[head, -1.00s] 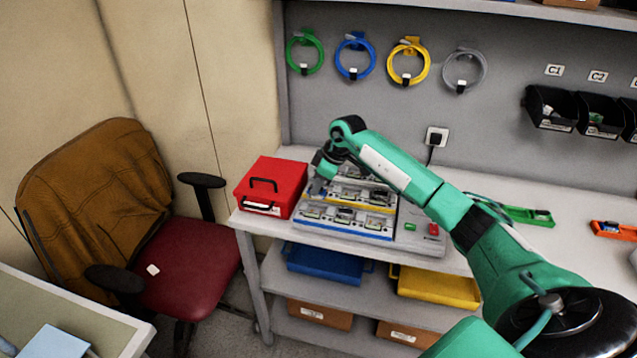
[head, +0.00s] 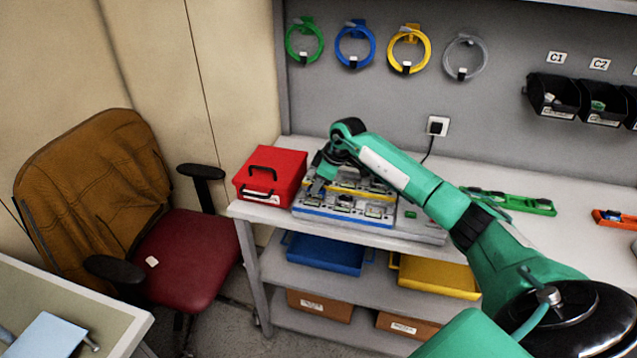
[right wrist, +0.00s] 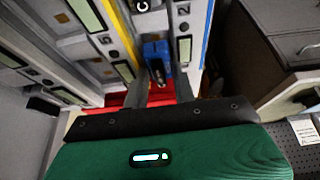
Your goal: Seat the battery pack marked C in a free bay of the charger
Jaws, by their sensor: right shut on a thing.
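The charger (head: 425,235) is a stepped grey unit on the white bench, with rows of bays edged in yellow and blue. My right gripper (head: 318,187) is over its left end, beside the red box. In the right wrist view the fingers (right wrist: 166,90) are shut on a small blue block (right wrist: 156,52) with a dark metallic part. The block is close to the charger's bays; I cannot tell whether it touches them. No letter shows on it. A dark part marked C (right wrist: 141,5) shows at that view's top edge. My left gripper is out of view.
A red box (head: 268,188) with a black handle stands immediately left of the charger. Right of my arm, a green holder (head: 520,203) and an orange one (head: 612,219) lie on the bench. Black bins (head: 555,96) hang at the back wall. A chair (head: 185,255) stands left.

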